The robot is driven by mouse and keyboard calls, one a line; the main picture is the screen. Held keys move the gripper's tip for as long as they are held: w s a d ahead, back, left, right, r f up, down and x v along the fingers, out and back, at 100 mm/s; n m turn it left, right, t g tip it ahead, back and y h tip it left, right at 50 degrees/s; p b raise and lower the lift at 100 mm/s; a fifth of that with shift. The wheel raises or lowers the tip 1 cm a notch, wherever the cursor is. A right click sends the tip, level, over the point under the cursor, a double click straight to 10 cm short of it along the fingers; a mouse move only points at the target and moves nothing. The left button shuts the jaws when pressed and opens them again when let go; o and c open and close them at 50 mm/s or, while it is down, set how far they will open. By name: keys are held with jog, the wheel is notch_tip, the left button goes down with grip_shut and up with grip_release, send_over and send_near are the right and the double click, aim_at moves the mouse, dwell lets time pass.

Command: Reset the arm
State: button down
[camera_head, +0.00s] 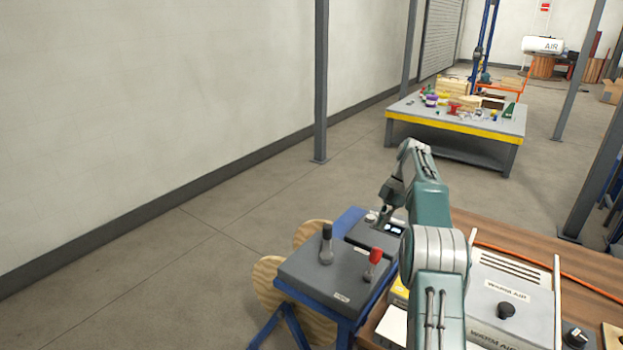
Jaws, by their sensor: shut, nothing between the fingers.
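My arm rises at the right of centre, bends over at the top and points down to the left. My gripper (381,222) is at its lower end, small and dark, over the far part of a grey control box (338,278). The fingers look shut with nothing between them. I cannot tell whether the tips touch the box. The box has a black-knobbed lever (326,245) and a red-knobbed lever (374,262), both upright and apart from my gripper. A small lit display (395,229) shows just right of the gripper.
A wooden bench (545,240) at the right carries a white "WARM AIR" unit (510,300) with a black knob, partly behind my arm. A grey table (455,122) with loose objects stands farther back. Grey posts (321,80) rise nearby. The floor at the left is clear.

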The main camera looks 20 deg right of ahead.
jog(key=shift+r, duration=0.1)
jog(key=s+a+r+m+t+h, duration=0.3)
jog(key=s+a+r+m, duration=0.75)
jog(key=a+r, duration=0.4)
jog(key=s+a+f+m+t, duration=0.1)
jog(key=s+a+f+m, duration=0.1)
jog(key=s, duration=0.6)
jog(key=s+a+f+m+t+h, duration=0.1)
jog(key=s+a+f+m+t, duration=0.1)
jog(key=s+a+m, duration=0.2)
jog(key=s+a+f+m+t+h, duration=0.1)
jog(key=s+a+f+m, duration=0.2)
jog(key=s, duration=0.8)
jog(key=shift+s+a+t, duration=0.15)
jog(key=shift+s+t, duration=0.15)
jog(key=shift+s, duration=0.05)
jog(key=shift+m, duration=0.25)
